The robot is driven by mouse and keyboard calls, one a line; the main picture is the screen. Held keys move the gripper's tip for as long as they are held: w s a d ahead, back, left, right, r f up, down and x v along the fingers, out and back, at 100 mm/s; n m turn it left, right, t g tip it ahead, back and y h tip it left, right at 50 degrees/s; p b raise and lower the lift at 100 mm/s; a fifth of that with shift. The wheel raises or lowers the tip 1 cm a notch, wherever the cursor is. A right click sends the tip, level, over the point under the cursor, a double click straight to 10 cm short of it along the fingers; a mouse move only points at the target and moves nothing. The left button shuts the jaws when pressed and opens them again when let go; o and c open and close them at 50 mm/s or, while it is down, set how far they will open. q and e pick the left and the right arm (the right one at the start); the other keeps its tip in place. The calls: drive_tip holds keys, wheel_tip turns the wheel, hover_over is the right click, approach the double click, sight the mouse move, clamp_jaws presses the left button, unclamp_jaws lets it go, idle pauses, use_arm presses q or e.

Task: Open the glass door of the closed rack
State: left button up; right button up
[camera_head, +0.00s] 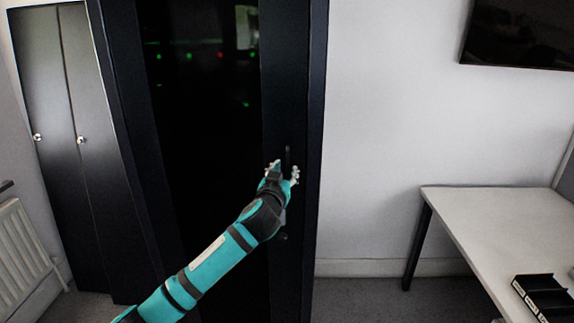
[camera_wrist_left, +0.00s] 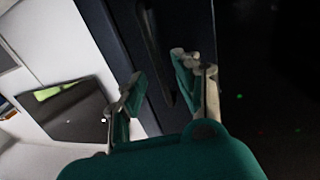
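The closed rack (camera_head: 311,120) is a tall black cabinet. Its dark glass door (camera_head: 205,140) is shut, with small green and red lights behind it. A thin dark upright handle (camera_head: 288,155) sits on the door's right frame; it also shows in the left wrist view (camera_wrist_left: 153,45). My left gripper (camera_head: 283,170) is open at the handle's lower part. In the left wrist view its two fingers (camera_wrist_left: 157,74) stand apart on either side of the handle's line. I cannot tell whether they touch it. My right gripper is out of view.
A black double-door cabinet (camera_head: 60,130) and a white radiator (camera_head: 22,250) stand at the left. A white table (camera_head: 490,225) with a black tray (camera_head: 543,292) is at the right, below a wall screen (camera_head: 520,35). Carpet between rack and table is clear.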

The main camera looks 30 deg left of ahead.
use_arm(q)
drive_tip(key=shift+x, duration=1.05)
clamp_jaws()
